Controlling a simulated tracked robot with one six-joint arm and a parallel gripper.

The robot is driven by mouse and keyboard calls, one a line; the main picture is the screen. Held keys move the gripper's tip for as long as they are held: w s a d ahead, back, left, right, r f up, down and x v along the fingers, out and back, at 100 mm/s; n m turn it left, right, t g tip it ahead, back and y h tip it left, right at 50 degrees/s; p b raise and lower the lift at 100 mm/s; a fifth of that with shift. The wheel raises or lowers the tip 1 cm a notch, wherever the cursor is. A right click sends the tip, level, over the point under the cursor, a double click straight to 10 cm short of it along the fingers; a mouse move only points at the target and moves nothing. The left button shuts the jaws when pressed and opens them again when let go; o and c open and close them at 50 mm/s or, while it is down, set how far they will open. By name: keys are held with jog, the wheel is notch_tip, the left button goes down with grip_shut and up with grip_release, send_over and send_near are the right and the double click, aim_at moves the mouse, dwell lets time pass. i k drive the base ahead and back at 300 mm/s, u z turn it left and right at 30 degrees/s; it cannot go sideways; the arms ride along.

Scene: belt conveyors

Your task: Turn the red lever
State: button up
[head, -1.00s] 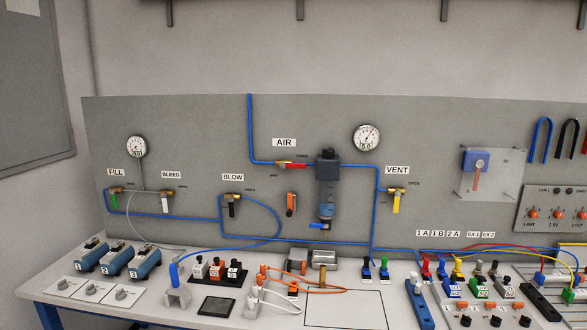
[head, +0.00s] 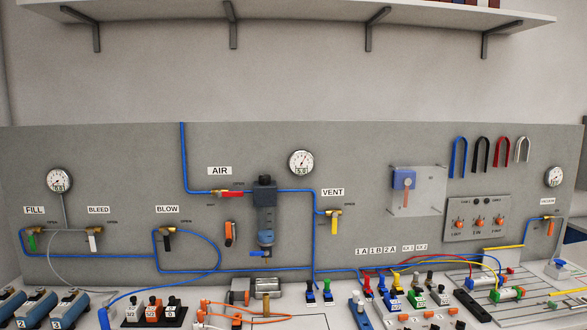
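The red lever (head: 232,194) is on the brass AIR valve on the grey panel, just below the AIR label (head: 219,171). It lies about horizontal, pointing right along the blue pipe. A small OPEN mark shows just above it. My gripper is not in the head view.
Other valves sit on the panel: green FILL (head: 32,242), white BLEED (head: 92,242), black BLOW (head: 167,242) and yellow VENT (head: 334,225). A filter unit (head: 265,215) hangs right of the lever. Blocks and tubes crowd the bench below. A shelf (head: 290,15) juts out above.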

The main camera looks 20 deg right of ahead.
aim_at(219, 193)
jog(key=k, duration=0.65)
jog(key=u, duration=0.35)
jog(key=i, duration=0.4)
jog(key=u, duration=0.6)
jog(key=i, duration=1.2)
jog(key=z, duration=0.3)
